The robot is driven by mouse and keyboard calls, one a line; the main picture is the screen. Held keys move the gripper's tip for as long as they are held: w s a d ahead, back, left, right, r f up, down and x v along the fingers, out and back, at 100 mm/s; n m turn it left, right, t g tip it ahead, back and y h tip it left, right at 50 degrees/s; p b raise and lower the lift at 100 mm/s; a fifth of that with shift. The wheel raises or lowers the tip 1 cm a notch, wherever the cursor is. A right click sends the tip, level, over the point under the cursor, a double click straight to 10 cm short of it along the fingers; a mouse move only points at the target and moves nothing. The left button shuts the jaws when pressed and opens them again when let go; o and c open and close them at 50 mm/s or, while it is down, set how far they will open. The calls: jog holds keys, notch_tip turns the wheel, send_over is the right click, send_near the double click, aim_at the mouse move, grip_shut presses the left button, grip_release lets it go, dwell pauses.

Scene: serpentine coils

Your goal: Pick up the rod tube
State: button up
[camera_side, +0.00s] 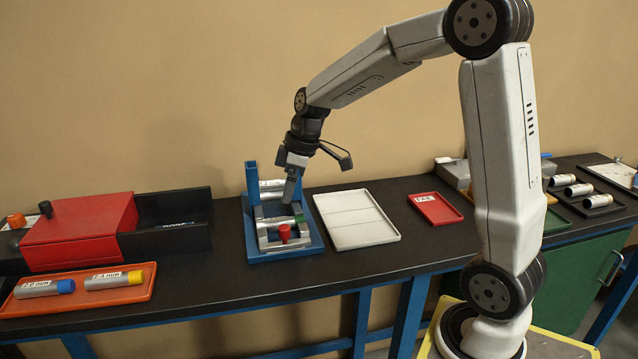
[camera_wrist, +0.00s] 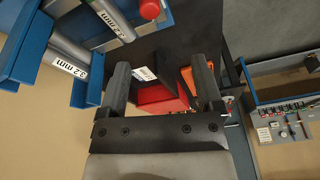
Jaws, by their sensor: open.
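A blue rack (camera_side: 256,256) holds silver rod tubes. A plain-looking silver tube (camera_side: 271,190) lies at its back, and a tube with a green cap (camera_side: 299,218) and one with a red cap (camera_side: 284,232) show nearer the front. In the wrist view, a tube labelled 3.2 mm (camera_wrist: 68,58) and a red-capped labelled tube (camera_wrist: 113,18) lie in the blue rack at upper left, outside the jaws. My gripper (camera_side: 291,190) is just above the rack, tilted. In the wrist view, my gripper (camera_wrist: 160,68) has its fingers wide apart with no tube between them.
An orange tray (camera_side: 142,294) holds a blue-capped and a yellow-capped tube. A red box (camera_side: 80,232) stands behind it. A white tray (camera_side: 356,217) and red tray (camera_side: 435,208) are right of the rack. Free black bench (camera_side: 200,290) lies in front.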

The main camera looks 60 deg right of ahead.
jog(key=w+d+f+n+y, duration=0.1)
jog(key=w+d+n, duration=0.2)
jog(key=w+d, duration=0.3)
send_near(280, 219)
jog(key=shift+a+f+t, duration=0.1)
jog(key=shift+f+t, duration=0.3)
jog(key=shift+f, duration=0.8)
jog(key=shift+x, duration=3.9)
jog(key=shift+a, duration=0.15)
grip_shut()
